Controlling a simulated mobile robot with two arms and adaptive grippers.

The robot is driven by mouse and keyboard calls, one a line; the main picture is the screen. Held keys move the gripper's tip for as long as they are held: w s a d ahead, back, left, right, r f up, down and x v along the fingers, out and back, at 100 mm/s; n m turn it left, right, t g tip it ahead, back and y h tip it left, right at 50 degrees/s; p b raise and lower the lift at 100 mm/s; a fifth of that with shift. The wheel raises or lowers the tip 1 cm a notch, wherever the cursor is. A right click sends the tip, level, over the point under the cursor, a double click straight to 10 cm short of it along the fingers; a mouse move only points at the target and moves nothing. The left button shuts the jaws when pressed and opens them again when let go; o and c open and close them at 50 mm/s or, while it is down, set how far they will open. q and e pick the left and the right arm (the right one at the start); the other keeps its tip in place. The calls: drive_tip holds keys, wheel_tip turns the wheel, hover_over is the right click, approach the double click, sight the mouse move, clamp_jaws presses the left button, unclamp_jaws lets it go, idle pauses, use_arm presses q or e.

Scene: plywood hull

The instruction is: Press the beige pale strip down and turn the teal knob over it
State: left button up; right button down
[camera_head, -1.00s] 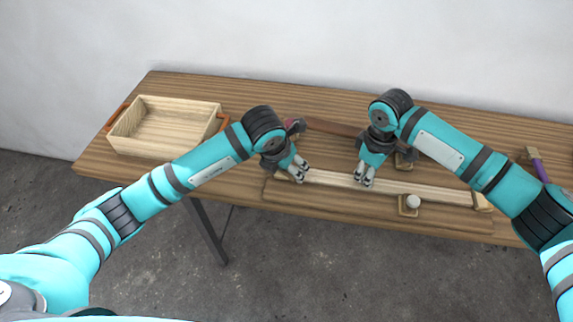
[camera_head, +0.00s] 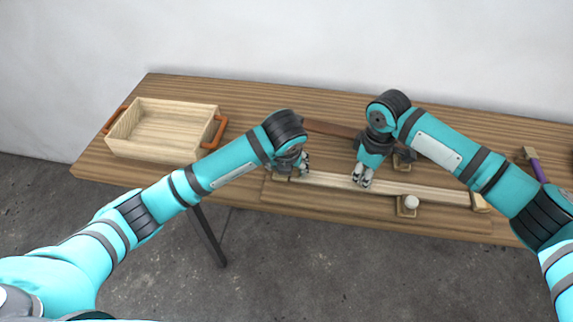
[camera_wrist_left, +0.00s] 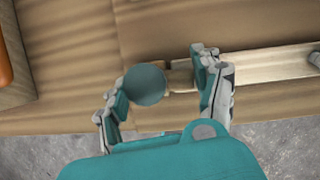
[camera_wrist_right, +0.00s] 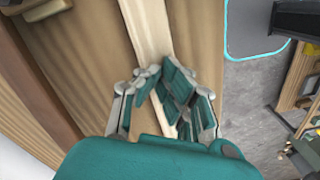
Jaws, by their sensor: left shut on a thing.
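The beige pale strip (camera_head: 425,190) lies along the board near the table's front edge; it also shows in the left wrist view (camera_wrist_left: 265,68) and the right wrist view (camera_wrist_right: 148,30). The teal knob (camera_wrist_left: 145,84) is at the strip's left end, seen from above; in the head view my left gripper mostly hides it. My left gripper (camera_head: 303,168) is shut on the knob, with fingers on both sides of it (camera_wrist_left: 160,88). My right gripper (camera_head: 362,181) is shut, its fingertips at the strip's top (camera_wrist_right: 158,72); whether they touch it is hard to tell.
A white knob on a small block (camera_head: 408,205) stands in front of the strip. A wooden tray (camera_head: 163,148) with orange handles is at the left. A brown bar (camera_head: 330,127) lies behind. A purple-handled tool (camera_head: 537,165) lies at the right.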

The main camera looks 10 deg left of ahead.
use_arm(q)
drive_tip(key=o, duration=0.8)
drive_tip(key=shift+w+a+r, duration=0.15)
drive_tip(key=o, duration=0.4)
drive_tip(key=shift+o, duration=0.2)
drive_tip(key=shift+r, duration=3.35)
drive_tip(key=shift+r, duration=0.15)
use_arm(e)
drive_tip(key=shift+r, duration=0.1)
use_arm(q)
wheel_tip(320, 180, up, 8)
drive_tip(key=p, duration=0.8)
use_arm(e)
drive_tip(key=shift+r, duration=3.4)
use_arm(q)
wheel_tip(320, 180, up, 6)
drive_tip(key=p, duration=0.6)
drive_tip(key=shift+f, duration=0.2)
use_arm(e)
wheel_tip(320, 180, up, 5)
